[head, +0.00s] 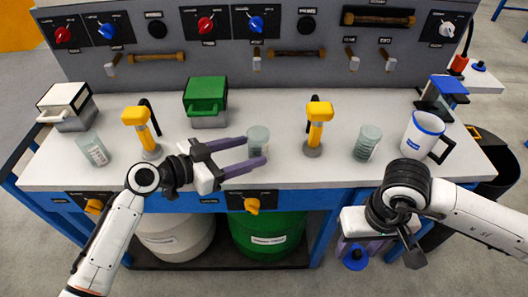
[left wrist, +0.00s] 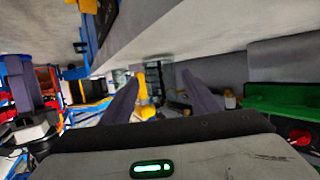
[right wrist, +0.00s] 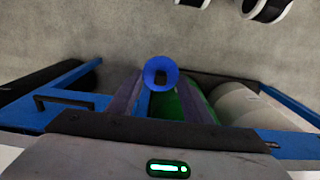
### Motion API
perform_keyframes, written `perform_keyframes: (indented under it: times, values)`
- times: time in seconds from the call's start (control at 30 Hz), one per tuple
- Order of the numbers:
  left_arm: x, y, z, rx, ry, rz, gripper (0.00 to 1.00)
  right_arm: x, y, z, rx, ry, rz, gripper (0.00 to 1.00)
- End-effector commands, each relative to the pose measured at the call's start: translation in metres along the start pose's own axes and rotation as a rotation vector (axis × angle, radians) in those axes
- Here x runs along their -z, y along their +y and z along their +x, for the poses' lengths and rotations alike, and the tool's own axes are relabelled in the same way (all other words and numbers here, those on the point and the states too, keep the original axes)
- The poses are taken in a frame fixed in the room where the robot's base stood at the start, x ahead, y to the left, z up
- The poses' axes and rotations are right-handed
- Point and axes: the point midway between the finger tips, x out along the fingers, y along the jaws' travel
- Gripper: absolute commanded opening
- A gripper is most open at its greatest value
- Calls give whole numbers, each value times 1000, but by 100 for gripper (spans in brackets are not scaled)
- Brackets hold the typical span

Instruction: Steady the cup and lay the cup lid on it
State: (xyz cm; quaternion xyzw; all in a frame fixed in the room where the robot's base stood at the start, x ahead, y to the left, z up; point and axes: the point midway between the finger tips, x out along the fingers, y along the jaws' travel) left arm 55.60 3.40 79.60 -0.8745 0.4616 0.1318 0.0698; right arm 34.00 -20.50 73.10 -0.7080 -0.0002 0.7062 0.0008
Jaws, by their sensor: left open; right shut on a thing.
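A clear grey-green cup (head: 258,137) stands upright near the front middle of the counter. My left gripper (head: 256,151) is open at its left, with the fingertips close to the cup's lower part; I cannot tell whether they touch. In the left wrist view, clear glass (left wrist: 153,72) shows between the spread fingers (left wrist: 158,85). My right gripper (head: 362,245) is low in front of the counter edge, shut on a round blue piece, seemingly the cup lid (head: 355,259). In the right wrist view the lid (right wrist: 161,72) shows a dark centre between the fingers (right wrist: 160,95).
Similar clear cups stand at left (head: 93,148) and right (head: 367,143). Yellow-topped taps (head: 139,117) (head: 319,112) flank the middle cup. A white mug with a blue rim (head: 421,137) stands at right. A green box (head: 205,92) is behind. Barrels (head: 268,236) sit below the counter.

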Motion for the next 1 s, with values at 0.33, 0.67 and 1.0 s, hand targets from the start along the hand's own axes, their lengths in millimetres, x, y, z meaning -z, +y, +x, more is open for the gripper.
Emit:
perform_keyframes:
  times: [0.33,0.67,1.0]
  values:
    - [-2,0,30,1,1,0,56,0,0,22,0,-1,0,24]
    - [-1,0,32,1,0,0,56,0,0,22,0,-1,0,24]
    - [-1,0,32,1,-1,0,35,0,0,22,0,-1,0,24]
